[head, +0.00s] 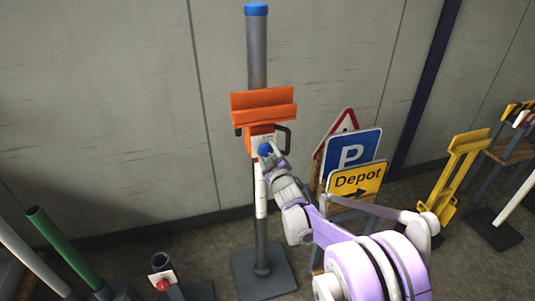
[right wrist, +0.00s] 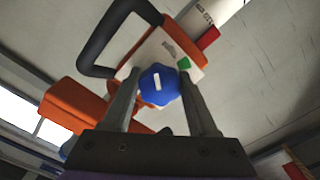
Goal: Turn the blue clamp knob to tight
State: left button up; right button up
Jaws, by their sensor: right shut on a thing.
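The blue clamp knob (head: 265,149) sits on the front of the orange clamp (head: 263,104) on a grey post. In the right wrist view the knob (right wrist: 158,86) faces me, with a white line on it that runs nearly upright in the picture. Behind it is a pale plate with a green patch (right wrist: 183,63) up and right of the knob and a grey mark above. My right gripper (head: 271,158) is at the knob, its two dark fingers on either side and shut on it. My left gripper is not in view.
A black handle (right wrist: 108,40) loops out beside the clamp. The post stands on a dark base plate (head: 265,275). Parking and Depot signs (head: 357,180) stand close to the right of the post. A green tube (head: 65,245) leans at lower left. The wall is behind.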

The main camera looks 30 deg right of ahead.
jog(key=m, duration=0.3)
jog(key=shift+m, duration=0.4)
jog(key=m+b, duration=0.1)
jog(key=m, duration=0.2)
jog(key=shift+a, duration=0.15)
jog(key=m, duration=0.4)
jog(key=shift+a+m, duration=0.1)
jog(key=shift+m, duration=1.7)
jog(key=o, duration=1.4)
